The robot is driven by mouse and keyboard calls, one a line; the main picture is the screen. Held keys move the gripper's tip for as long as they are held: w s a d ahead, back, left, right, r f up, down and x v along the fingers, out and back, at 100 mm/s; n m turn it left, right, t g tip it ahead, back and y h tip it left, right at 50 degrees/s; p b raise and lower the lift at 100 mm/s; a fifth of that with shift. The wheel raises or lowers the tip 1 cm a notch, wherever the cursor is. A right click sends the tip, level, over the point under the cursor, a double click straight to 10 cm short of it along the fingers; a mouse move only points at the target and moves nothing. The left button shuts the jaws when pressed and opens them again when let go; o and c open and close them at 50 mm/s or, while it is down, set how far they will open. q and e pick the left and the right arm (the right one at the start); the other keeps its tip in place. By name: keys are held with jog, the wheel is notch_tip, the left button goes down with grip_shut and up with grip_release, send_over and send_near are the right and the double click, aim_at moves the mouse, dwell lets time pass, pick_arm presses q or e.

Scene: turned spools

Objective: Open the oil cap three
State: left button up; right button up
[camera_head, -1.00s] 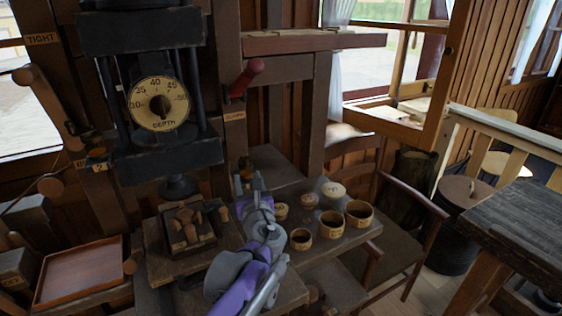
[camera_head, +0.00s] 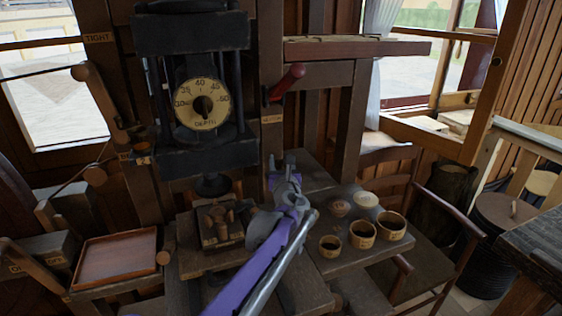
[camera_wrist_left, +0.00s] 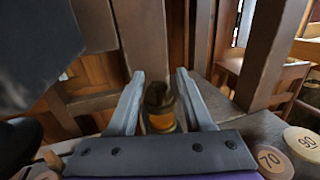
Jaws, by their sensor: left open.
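In the left wrist view, a small round jar (camera_wrist_left: 161,122) with an amber body and a dark brown top (camera_wrist_left: 158,96) stands upright between the fingers of my left gripper (camera_wrist_left: 160,76). I take the brown top to be the oil cap; no number shows on it. The fingers are apart, one on each side of the jar, and I cannot tell whether either touches it. In the head view my left gripper (camera_head: 283,167) is over the back of the wooden bench, and it largely hides the jar. My right gripper is not in view.
Several open wooden cups (camera_head: 362,235) and pale lids (camera_head: 366,199) stand on the bench to the right. A block with wooden pegs (camera_head: 217,222) is to the left. A press with a depth dial (camera_head: 202,104) and a red-handled lever (camera_head: 287,82) rise behind.

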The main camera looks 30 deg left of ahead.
pick_arm(q)
grip_shut()
